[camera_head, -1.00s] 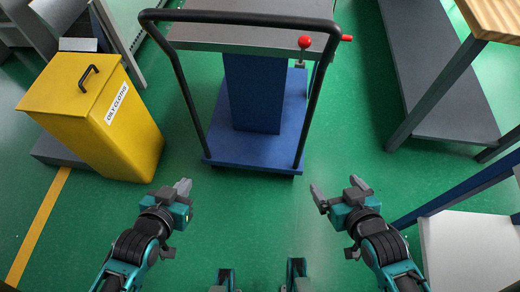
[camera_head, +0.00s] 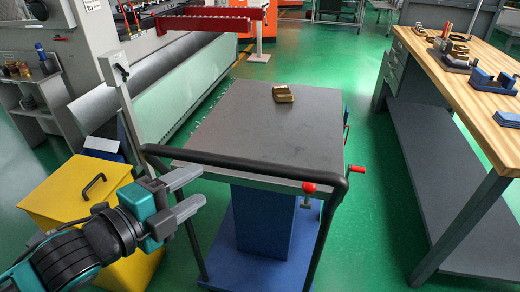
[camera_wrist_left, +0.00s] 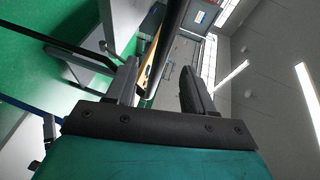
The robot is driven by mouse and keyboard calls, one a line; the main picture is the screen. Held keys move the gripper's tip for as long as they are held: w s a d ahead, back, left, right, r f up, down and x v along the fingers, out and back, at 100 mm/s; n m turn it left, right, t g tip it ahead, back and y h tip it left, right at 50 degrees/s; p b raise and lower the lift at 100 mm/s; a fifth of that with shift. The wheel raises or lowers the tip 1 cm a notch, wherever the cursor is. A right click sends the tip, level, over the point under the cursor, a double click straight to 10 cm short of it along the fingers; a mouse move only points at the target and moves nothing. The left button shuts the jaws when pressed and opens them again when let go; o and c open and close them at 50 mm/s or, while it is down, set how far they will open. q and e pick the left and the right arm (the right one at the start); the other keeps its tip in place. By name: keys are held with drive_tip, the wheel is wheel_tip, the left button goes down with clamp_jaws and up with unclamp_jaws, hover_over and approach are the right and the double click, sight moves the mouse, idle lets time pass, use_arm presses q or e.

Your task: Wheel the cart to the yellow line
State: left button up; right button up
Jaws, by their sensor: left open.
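The cart has a dark grey top (camera_head: 265,125), a blue column and base (camera_head: 262,232), and a black push handle (camera_head: 245,165) on its near side. My left gripper (camera_head: 200,186) is open at the handle's left end, its fingers pointing right across the handle's left upright. In the left wrist view, a black bar (camera_wrist_left: 168,48) shows between the open fingers (camera_wrist_left: 160,90); I cannot tell whether they touch it. A thin yellow strip (camera_head: 238,62) shows on the floor far back, partly hidden by machinery. My right gripper is out of view.
A metal part (camera_head: 283,93) lies on the cart top. A yellow bin (camera_head: 72,190) stands left, partly behind my left arm. A wooden workbench (camera_head: 475,85) is at right, a grey machine (camera_head: 165,85) at left. Green floor (camera_head: 325,70) is open behind the cart.

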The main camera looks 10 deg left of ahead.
sight(239, 160)
use_arm(q)
drive_tip(key=shift+m, duration=0.3)
drive_tip(key=b+x, duration=0.1)
drive_tip(key=x, duration=0.3)
drive_tip(key=b+x, duration=0.2)
drive_tip(key=x, duration=0.2)
drive_tip(key=b+x, duration=0.2)
drive_tip(key=x, duration=0.2)
drive_tip(key=shift+w+d+r, duration=0.25)
drive_tip(key=shift+d, duration=0.15)
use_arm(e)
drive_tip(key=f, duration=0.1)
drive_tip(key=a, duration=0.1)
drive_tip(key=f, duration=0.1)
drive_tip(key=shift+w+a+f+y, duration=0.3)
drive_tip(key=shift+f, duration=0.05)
use_arm(q)
clamp_jaws()
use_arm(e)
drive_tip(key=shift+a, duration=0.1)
